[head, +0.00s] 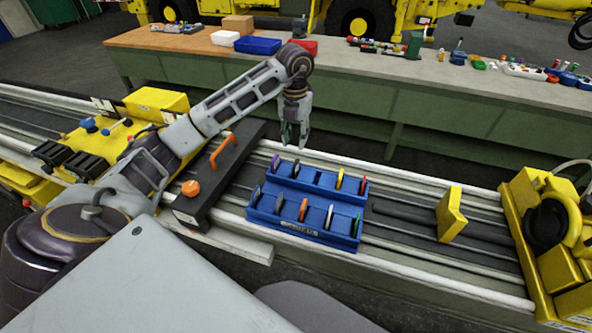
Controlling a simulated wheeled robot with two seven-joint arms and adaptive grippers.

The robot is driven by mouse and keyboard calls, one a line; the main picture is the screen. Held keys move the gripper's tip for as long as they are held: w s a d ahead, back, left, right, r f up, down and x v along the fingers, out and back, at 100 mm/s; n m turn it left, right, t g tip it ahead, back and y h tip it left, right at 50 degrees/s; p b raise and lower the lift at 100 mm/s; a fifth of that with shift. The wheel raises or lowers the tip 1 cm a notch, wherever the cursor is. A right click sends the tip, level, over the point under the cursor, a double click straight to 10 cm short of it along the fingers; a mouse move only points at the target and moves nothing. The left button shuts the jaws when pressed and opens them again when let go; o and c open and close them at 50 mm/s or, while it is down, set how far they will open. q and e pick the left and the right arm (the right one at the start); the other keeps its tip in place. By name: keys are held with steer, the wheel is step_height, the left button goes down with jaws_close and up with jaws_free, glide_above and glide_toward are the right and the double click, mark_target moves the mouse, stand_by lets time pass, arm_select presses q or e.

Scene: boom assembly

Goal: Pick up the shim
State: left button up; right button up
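A blue rack (310,232) lies on the rails in the middle. Several thin shims stand upright in its slots in two rows. The back row holds a purple shim (275,162) at the left and a yellow shim (340,179) toward the right. The front row holds an orange shim (304,208) near its middle and a green shim (355,225) at the right. Which shim the task means cannot be told. My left gripper (295,142) points down above and behind the rack's back row, its fingers apart and empty. My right gripper is out of view.
A black block with an orange handle (222,152) lies left of the rack. A yellow plate (451,213) stands on the rails to the right, before a yellow machine part (530,215). Behind, a long workbench (440,110) carries boxes and small items.

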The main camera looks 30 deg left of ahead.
mark_target(296, 162)
arm_select(q)
steer(key=shift+f+p, duration=0.3)
steer(key=shift+f, duration=2.8)
steer(key=shift+f, duration=0.1)
steer(key=shift+s+d+f+p, duration=0.15)
steer(key=shift+f+p, duration=0.1)
steer(key=shift+f, duration=0.3)
steer(key=shift+s+d+f+p, duration=0.1)
steer(key=shift+f+p, duration=0.15)
steer(key=shift+f, duration=1.7)
jaws_close()
